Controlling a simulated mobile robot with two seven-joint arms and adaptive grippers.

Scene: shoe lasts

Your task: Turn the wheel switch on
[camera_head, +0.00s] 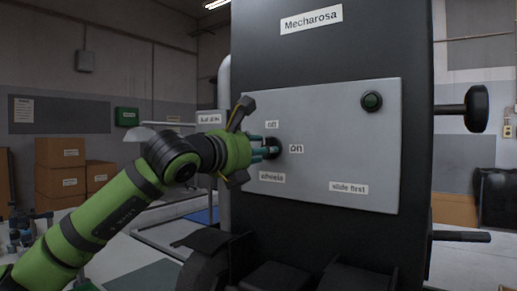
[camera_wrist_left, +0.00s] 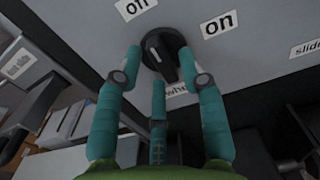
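The wheel switch is a black round knob with a raised ridge (camera_wrist_left: 163,54), on the grey panel (camera_head: 335,130) of the black machine. In the wrist view its ridge runs from upper left to lower right, its upper end roughly toward the "off" label (camera_wrist_left: 136,8). The "on" label (camera_wrist_left: 218,24) is to its right. In the head view the knob (camera_head: 275,148) is partly hidden by my left gripper (camera_head: 266,148). My left gripper (camera_wrist_left: 161,70) has its teal fingers spread around the knob's front; contact cannot be told. My right gripper is not in view.
A black knob on a shaft (camera_head: 476,108) sticks out at the machine's right. Dark parts (camera_head: 285,275) jut out below the panel. Cardboard boxes (camera_head: 60,180) stand far left.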

